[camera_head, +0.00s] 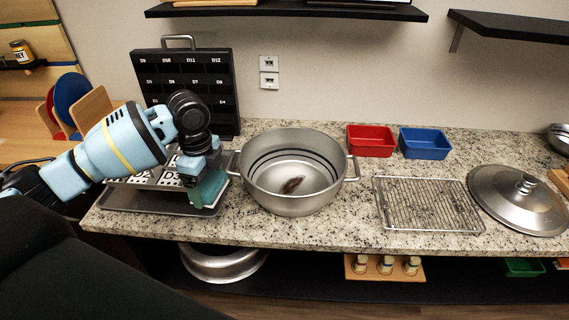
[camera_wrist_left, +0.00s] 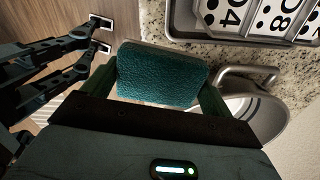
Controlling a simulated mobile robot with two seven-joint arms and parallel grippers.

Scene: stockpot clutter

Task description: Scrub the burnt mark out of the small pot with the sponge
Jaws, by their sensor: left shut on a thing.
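The small pot (camera_head: 246,188) is a grey metal pot with two side handles, standing upright on the counter. A dark brown burnt mark (camera_head: 291,185) lies on its inner floor. My left gripper (camera_head: 207,180) is just left of the pot, above a tray, shut on the teal-green sponge (camera_head: 208,192). In the left wrist view the sponge (camera_wrist_left: 160,75) sits between both fingers; the pot (camera_wrist_left: 262,118) shows partly at the right. My right gripper (camera_wrist_left: 102,35) shows at the left of the wrist view, fingers apart and empty; it does not show in the head view.
A grey tray (camera_head: 130,205) with numbered tiles lies under my left gripper. A black labelled board (camera_head: 187,75) stands behind. Red (camera_head: 371,141) and blue (camera_head: 425,143) bins, a wire rack (camera_head: 428,204) and a lid (camera_head: 518,200) are right of the pot.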

